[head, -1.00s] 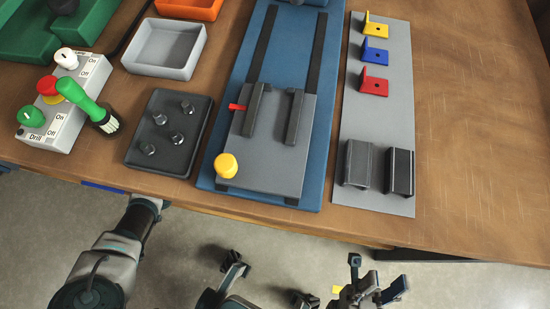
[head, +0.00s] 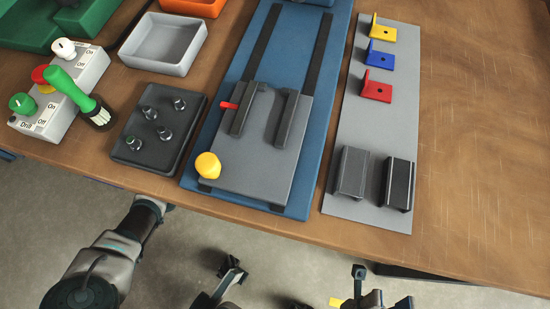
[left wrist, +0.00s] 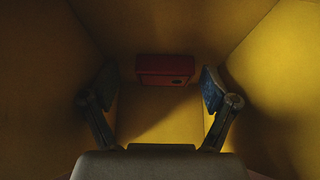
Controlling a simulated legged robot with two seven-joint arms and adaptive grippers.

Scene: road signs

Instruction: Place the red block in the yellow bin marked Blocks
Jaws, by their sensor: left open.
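In the left wrist view, the red block (left wrist: 165,69) lies inside the yellow bin (left wrist: 265,60), against its floor or far wall. My left gripper (left wrist: 157,85) is inside the bin, its two fingers wide apart. The block is just beyond and between the fingertips, and I see no finger touching it. The bin's label does not show. In the head view, my left arm reaches under the table's front edge, and its gripper is hidden. My right gripper (head: 380,297) is at the bottom edge of the head view, partly cut off, below the table.
The wooden table (head: 470,130) carries a switch box (head: 60,95), a green-handled brush (head: 80,95), a black peg block (head: 160,130), a grey tray (head: 163,42), a blue fixture (head: 262,120) and a grey board (head: 345,110) with brackets. The table's right side is clear.

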